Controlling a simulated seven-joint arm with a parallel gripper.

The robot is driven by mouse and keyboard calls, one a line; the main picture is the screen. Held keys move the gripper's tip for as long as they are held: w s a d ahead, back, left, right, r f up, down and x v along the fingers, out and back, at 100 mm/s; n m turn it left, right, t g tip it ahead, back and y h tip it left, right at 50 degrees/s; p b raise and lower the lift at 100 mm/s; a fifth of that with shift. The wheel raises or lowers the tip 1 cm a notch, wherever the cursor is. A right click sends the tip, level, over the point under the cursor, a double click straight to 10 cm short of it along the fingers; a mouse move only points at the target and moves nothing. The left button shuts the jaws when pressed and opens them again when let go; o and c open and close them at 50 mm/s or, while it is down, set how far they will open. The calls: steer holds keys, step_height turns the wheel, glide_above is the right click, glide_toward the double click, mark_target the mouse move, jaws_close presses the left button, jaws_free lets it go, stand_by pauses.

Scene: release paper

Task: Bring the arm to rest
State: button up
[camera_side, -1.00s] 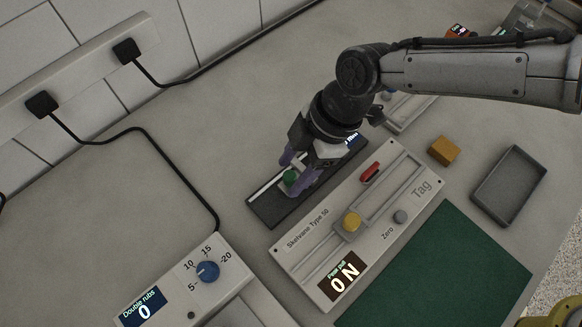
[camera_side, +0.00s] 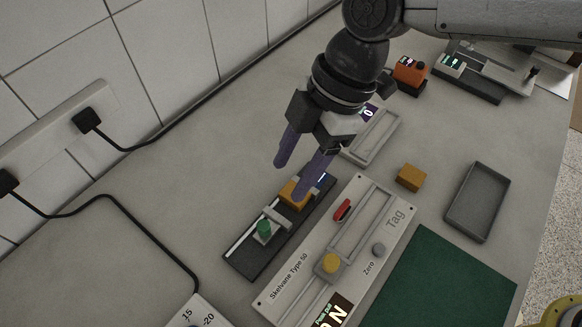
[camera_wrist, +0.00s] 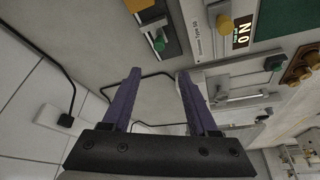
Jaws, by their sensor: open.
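My gripper (camera_side: 291,180) is open and empty, with two purple fingers. In the side view it hangs above the dark rail device (camera_side: 245,262) and looks clear of it. The rail device carries a green knob (camera_side: 264,229) on a small grey slide and an orange-brown block (camera_side: 294,194); the right finger partly covers this block. In the wrist view the fingers (camera_wrist: 160,100) stand wide apart with only bench between them, and the green knob (camera_wrist: 159,44) shows beyond them.
The grey Skelvane Type 50 tester (camera_side: 385,222) with a yellow knob (camera_side: 331,263) lies to the right. A loose orange-brown block (camera_side: 411,177), a grey tray (camera_side: 451,222) and a green mat (camera_side: 440,275) lie farther right. Bare bench is at left; a black cable crosses it.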

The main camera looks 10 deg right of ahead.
stand_by(0.3)
steer(key=w+d+r+m+t+y, duration=0.1)
steer(key=w+d+r, duration=0.2)
steer(key=d+r, duration=0.25)
steer(key=w+d+r+m+t, duration=0.1)
steer(key=w+d+r+t, duration=0.15)
steer(key=d+r, duration=0.3)
steer(key=d+r+m+t, duration=0.2)
steer(key=d+r+m, duration=0.2)
steer(key=d, duration=1.1)
steer(key=s+d+f+m+t+h, duration=0.1)
steer(key=s+d+m+t+h, duration=0.15)
steer(key=s+d+m, duration=0.7)
steer(key=s+d+f+m+g+h, duration=0.1)
steer(key=s+d+f+m+h, duration=0.2)
steer(key=s+d+f+m, duration=0.3)
steer(key=s+d+f, duration=0.3)
steer(key=d+f, duration=0.1)
steer(key=shift+s+d, duration=0.2)
